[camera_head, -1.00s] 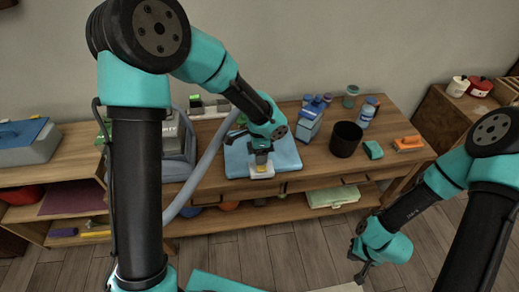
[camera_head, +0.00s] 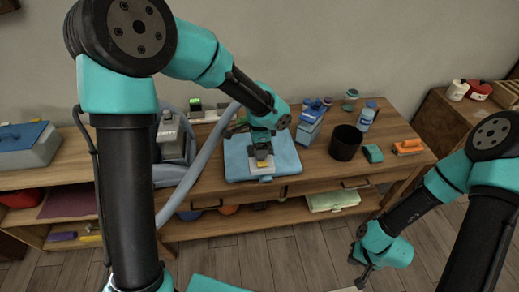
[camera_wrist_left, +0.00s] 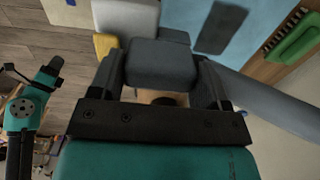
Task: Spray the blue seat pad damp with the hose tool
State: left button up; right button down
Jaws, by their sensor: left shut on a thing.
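The blue seat pad (camera_head: 287,152) lies flat on the wooden bench, left of the bottles. My left gripper (camera_head: 262,148) is over the pad, shut on the grey body of the hose tool (camera_wrist_left: 160,65). The tool's white head (camera_wrist_left: 125,18) with a yellow part (camera_wrist_left: 105,45) points toward the pad's front edge. Whether it touches the pad is unclear. The grey hose (camera_head: 185,180) loops to the left; it also crosses the left wrist view (camera_wrist_left: 270,100). A dark patch (camera_wrist_left: 220,28) shows on the pad. My right gripper (camera_head: 360,275) is open and empty, low before the bench.
The hose leads toward a grey machine (camera_head: 170,135) left of the pad. A black pot (camera_head: 346,142), a blue box (camera_head: 309,128), a blue bottle (camera_head: 367,116), a green block (camera_head: 373,153) and an orange brush (camera_head: 408,147) stand to the right. A blue-lidded bin (camera_head: 28,148) is far left.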

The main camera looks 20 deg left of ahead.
pick_arm(q)
jog(key=shift+r, duration=2.35)
